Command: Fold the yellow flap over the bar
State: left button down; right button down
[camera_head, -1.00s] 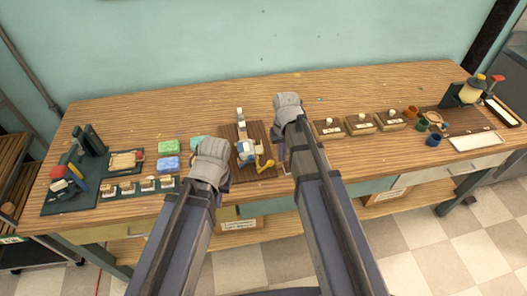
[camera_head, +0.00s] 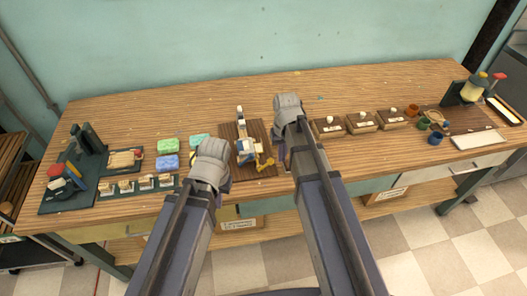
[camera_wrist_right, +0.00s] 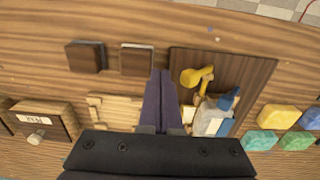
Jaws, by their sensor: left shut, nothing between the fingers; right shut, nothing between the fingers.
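The yellow flap (camera_head: 266,163) is a small curled yellow piece on a dark wooden board, beside a white-and-blue wrapped bar (camera_head: 246,150). In the right wrist view the yellow flap (camera_wrist_right: 197,76) stands apart from the wrapped bar (camera_wrist_right: 212,118) and does not cover it. My right gripper (camera_wrist_right: 160,100) is shut and empty, its purple fingers over the board's edge beside the bar. In the head view my right gripper (camera_head: 283,155) is right of the board. My left gripper (camera_head: 221,185) is left of the board, shut and empty, its fingers mostly hidden by its wrist.
The dark board (camera_head: 262,130) lies mid-table. Green and blue soaps (camera_head: 168,161) lie left of it, near a row of small blocks (camera_head: 145,184). Wooden boxes (camera_head: 362,122) stand to the right, with cups (camera_head: 423,123) beyond. The table's back strip is mostly clear.

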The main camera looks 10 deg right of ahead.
aim_at(269, 160)
jog(key=shift+f+b, duration=0.9)
jog(key=shift+f, duration=0.2)
jog(key=shift+a, duration=0.75)
jog(key=shift+a+r, duration=0.15)
jog(key=shift+s+a+r+p, duration=0.1)
jog(key=shift+a+r+p, duration=0.25)
jog(key=shift+p, duration=0.1)
jog(key=shift+a, duration=0.3)
jog(key=shift+a+r, duration=0.1)
jog(key=shift+a+r+p, duration=0.2)
jog(key=shift+a+p, duration=0.15)
jog(key=shift+a, duration=0.25)
dwell(0.5)
